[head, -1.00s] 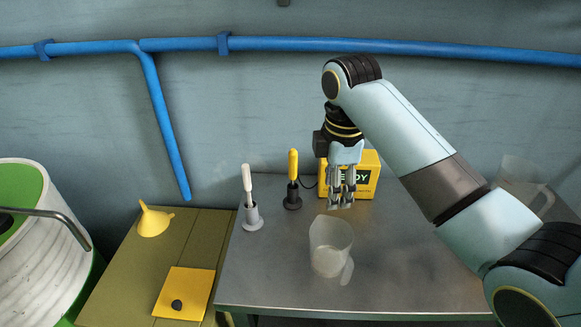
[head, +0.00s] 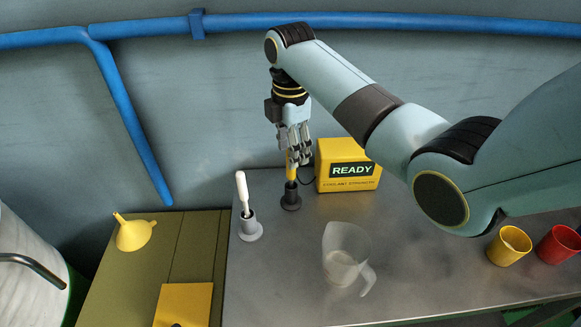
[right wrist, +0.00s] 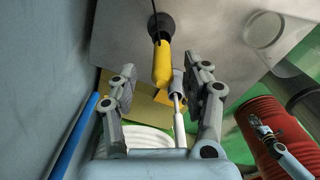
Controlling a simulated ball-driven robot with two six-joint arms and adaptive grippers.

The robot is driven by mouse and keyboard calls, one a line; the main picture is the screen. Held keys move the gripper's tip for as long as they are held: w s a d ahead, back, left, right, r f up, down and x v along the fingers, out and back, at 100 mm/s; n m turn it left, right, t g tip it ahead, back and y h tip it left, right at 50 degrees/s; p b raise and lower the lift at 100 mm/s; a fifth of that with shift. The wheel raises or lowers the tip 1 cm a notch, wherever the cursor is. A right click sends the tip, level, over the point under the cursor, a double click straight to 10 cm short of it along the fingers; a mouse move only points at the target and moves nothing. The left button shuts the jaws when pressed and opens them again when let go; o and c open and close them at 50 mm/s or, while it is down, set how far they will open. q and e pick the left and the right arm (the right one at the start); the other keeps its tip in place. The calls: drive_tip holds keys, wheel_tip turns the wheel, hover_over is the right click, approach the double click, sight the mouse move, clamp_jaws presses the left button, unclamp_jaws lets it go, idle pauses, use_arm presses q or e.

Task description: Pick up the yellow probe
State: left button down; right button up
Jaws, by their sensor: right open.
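The yellow probe (head: 291,170) stands upright in a dark round holder (head: 291,199) on the metal cart top. My right gripper (head: 302,158) is open, with its fingers pointing down at the probe's upper part, which they partly hide in the head view. In the right wrist view the yellow probe (right wrist: 162,65) shows between the two spread fingers (right wrist: 166,82), apart from both. Its dark holder (right wrist: 160,24) is beyond. A grey jointed part (right wrist: 280,148) at the lower right of that view looks like my left gripper; its opening is unclear.
A white probe (head: 242,190) leans in a grey holder (head: 249,229) to the left. A yellow READY box (head: 347,183) stands close right of the probe. A clear jug (head: 341,265) is in front. Yellow (head: 509,246) and red cups (head: 558,245) stand at the right.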

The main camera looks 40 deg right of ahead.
sight(291, 178)
wheel_tip(291, 178, down, 5)
drive_tip(key=shift+s+f+p, duration=0.1)
drive_tip(key=shift+s+p, duration=0.05)
drive_tip(key=shift+p, duration=0.15)
drive_tip(key=c, duration=0.4)
use_arm(q)
drive_tip(key=shift+w+r, duration=0.2)
drive_tip(key=shift+w, duration=0.3)
drive_tip(key=shift+w+r, duration=0.2)
drive_tip(key=shift+w, duration=0.25)
use_arm(e)
clamp_jaws()
